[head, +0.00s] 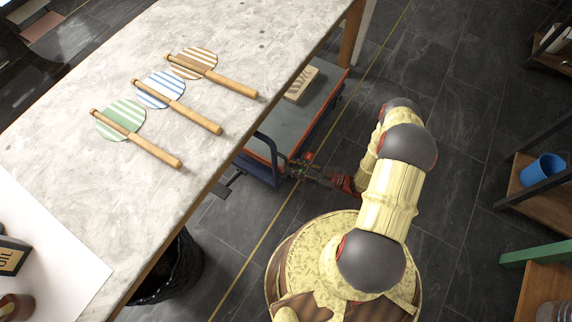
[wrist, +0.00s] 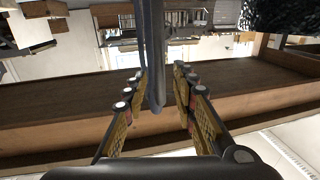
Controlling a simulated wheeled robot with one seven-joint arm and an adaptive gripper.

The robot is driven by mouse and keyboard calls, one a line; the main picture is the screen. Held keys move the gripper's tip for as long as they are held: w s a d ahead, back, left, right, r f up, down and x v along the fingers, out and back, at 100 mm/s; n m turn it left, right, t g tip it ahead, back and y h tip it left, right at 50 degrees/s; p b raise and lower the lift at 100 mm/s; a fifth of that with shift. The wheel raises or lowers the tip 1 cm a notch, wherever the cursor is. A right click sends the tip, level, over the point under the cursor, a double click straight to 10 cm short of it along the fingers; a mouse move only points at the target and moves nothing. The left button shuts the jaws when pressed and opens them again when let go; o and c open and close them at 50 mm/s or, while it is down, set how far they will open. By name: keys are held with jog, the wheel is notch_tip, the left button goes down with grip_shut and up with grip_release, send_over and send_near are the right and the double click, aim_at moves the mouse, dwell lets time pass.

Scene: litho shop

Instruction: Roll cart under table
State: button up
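The cart (head: 312,112) has a grey top with red-orange edges and a dark blue frame. It stands on the floor along the right side of the table (head: 235,45), with its left part hidden under the tabletop. Its blue handle (head: 262,172) is at the near end. My gripper (head: 299,166) is at that near end, beside the handle. In the wrist view, my gripper (wrist: 160,84) has its fingers apart, with a grey-blue bar (wrist: 155,45) between them. A gap shows on the right of the bar; contact on the left is unclear.
A block with lettering (head: 299,84) lies on the cart. Three striped discs with wooden rods lie on the table. A dark basket (head: 175,272) stands under the table's near end. Shelves with a blue cup (head: 542,170) stand at right.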

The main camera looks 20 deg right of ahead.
aim_at(286, 164)
jog(key=shift+b+x, duration=0.5)
jog(key=shift+x, duration=1.55)
jog(key=c, duration=0.3)
jog(key=c, duration=0.4)
grip_shut()
